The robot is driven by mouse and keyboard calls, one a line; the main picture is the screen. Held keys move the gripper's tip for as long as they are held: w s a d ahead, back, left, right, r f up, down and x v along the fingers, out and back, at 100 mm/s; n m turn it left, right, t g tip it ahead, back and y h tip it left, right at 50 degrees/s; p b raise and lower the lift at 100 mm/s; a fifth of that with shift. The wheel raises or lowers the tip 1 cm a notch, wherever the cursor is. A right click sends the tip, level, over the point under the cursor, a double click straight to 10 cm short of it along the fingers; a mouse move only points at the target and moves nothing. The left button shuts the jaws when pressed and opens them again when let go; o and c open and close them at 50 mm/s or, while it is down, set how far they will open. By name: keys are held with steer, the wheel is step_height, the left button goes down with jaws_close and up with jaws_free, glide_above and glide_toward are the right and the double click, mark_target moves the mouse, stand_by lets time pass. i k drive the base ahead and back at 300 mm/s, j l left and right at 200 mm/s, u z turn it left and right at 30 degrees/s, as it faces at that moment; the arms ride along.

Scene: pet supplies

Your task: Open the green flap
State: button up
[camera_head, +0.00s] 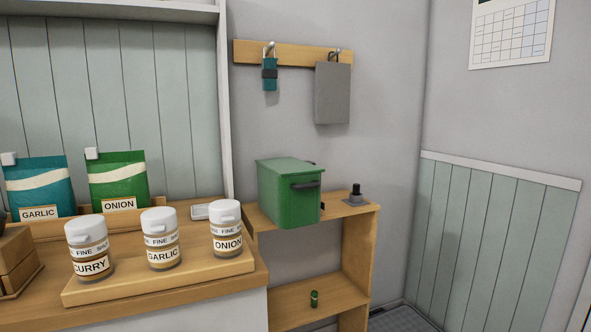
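A green box (289,197) stands on the top board of a small wooden shelf in the middle of the view. Its green lid or flap (291,164) lies flat on top and looks shut. A dark handle (306,185) sticks out on its right-hand face, near the upper edge. My gripper is not in view, so I cannot see whether it is open or shut. The box's back and far side are hidden.
Shaker jars (162,240) stand on a wooden board on the counter at left, before green and teal bags (118,182). A black knob-like item (356,192) sits right of the box. Hooks above hold a grey panel (332,94). The right floor looks clear.

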mark_target(289, 166)
steer(key=i+l+u, duration=0.15)
steer(key=l+u, duration=0.15)
steer(key=u, duration=0.15)
steer(key=l+u, duration=0.9)
steer(key=l, duration=2.75)
steer(key=i+l+u, duration=0.25)
steer(key=i+l, duration=0.25)
steer(key=l, duration=0.25)
